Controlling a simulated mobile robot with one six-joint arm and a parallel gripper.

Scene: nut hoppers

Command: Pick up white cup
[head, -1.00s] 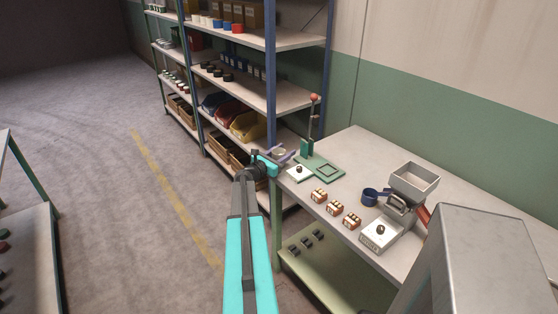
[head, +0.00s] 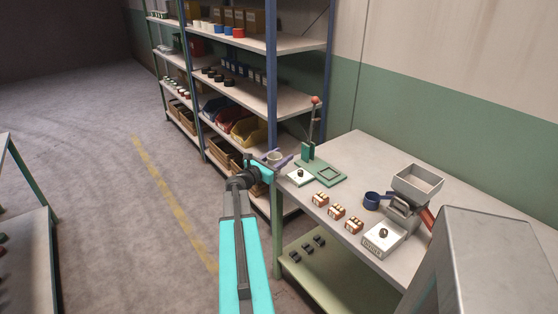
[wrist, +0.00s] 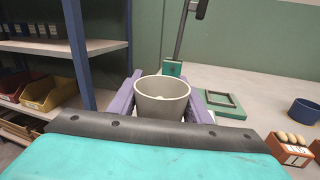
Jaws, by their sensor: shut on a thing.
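The white cup (wrist: 163,98) stands upright between the two purple fingers of my gripper (wrist: 165,100) in the wrist view. It looks off-white and empty, with its open rim facing up. In the head view the cup (head: 273,156) shows small, at the far left corner of the workbench. My gripper (head: 277,162) is shut on it there. The lower part of the cup is hidden behind my gripper's body in the wrist view, so I cannot tell whether its base touches the bench.
The workbench (head: 450,198) holds a green lever press (head: 322,170), several small nut boxes (head: 337,212), a blue cup (head: 371,200), a white scale (head: 383,238) and a grey hopper (head: 417,180). Shelving (head: 272,95) with bins stands close behind my gripper. Open floor lies left.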

